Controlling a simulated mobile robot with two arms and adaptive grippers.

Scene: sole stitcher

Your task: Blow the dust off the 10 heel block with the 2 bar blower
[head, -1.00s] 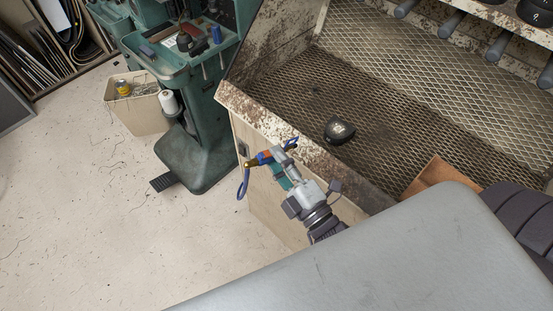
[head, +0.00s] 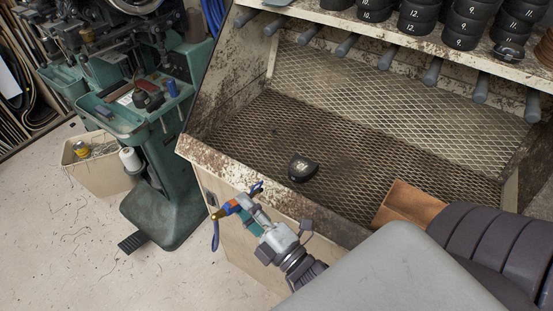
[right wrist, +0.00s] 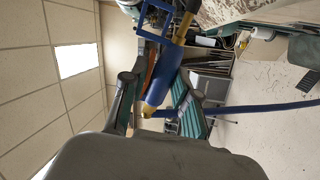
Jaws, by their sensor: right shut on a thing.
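A black heel block (head: 302,169) with a pale mark on top lies alone on the dark mesh bench floor; I cannot read its number for sure. My right gripper (head: 243,207) is shut on the blower (head: 232,207), which has a blue and orange body, a brass-coloured end and a blue hose. It holds the blower just outside the bench's front edge, left of and nearer than the block, apart from it. In the right wrist view the blower (right wrist: 163,85) sits between the two fingers. My left gripper is not in view.
The rusty bench (head: 235,168) has a raised front lip. Pegs hang below a shelf (head: 350,22) of several numbered black heel blocks. A brown wooden piece (head: 410,205) lies at the bench's right front. A green machine (head: 165,205) and a beige bin (head: 100,175) stand left.

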